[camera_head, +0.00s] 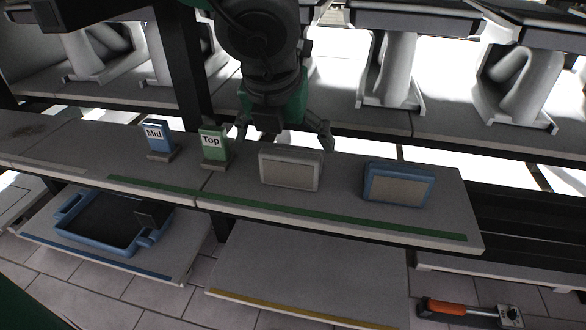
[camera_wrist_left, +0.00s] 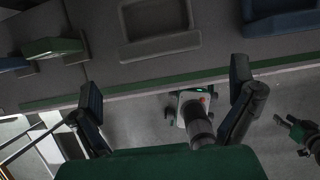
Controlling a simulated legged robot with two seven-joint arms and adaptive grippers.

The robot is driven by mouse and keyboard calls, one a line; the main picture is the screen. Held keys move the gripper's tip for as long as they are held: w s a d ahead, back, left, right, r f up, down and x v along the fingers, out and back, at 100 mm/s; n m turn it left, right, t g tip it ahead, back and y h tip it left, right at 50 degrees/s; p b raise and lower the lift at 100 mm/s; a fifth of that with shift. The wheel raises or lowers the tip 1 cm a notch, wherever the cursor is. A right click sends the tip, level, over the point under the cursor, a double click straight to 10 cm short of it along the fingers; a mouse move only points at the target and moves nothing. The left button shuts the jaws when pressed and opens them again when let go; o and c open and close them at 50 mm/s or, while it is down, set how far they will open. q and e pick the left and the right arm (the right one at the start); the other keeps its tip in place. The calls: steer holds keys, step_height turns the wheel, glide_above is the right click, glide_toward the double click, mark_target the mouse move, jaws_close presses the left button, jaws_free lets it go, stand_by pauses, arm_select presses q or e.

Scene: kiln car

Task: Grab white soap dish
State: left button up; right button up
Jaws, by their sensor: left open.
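The white soap dish (camera_head: 291,170) is a pale rectangular block with a beige-grey face, standing on the long grey shelf. It also shows at the top of the left wrist view (camera_wrist_left: 157,50). My left gripper (camera_head: 284,138) comes down from above, just behind the dish in the head view. Its fingers are spread wide with nothing between them, and they appear apart from the dish. The open fingers also show in the left wrist view (camera_wrist_left: 165,95). A dark jointed part at that view's right edge looks like my right gripper (camera_wrist_left: 298,135); its jaws are unclear.
A blue dish (camera_head: 397,184) stands right of the white one. A green "Top" sign (camera_head: 214,148) and blue "Mid" sign (camera_head: 158,140) stand left. A blue tray (camera_head: 70,212) sits on a lower shelf. The lower middle shelf (camera_head: 310,265) is bare.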

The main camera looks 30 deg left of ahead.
mark_target(289, 157)
arm_select(q)
steer(key=shift+d+x, duration=0.2)
steer(key=shift+x, duration=1)
steer(key=x, duration=0.4)
steer(key=shift+a+f, duration=0.15)
steer(key=shift+a, duration=0.15)
steer(key=shift+w+f, duration=0.25)
steer(key=shift+s, duration=0.1)
steer(key=shift+c, duration=1.3)
steer(key=c, duration=0.8)
steer(key=shift+r, duration=0.1)
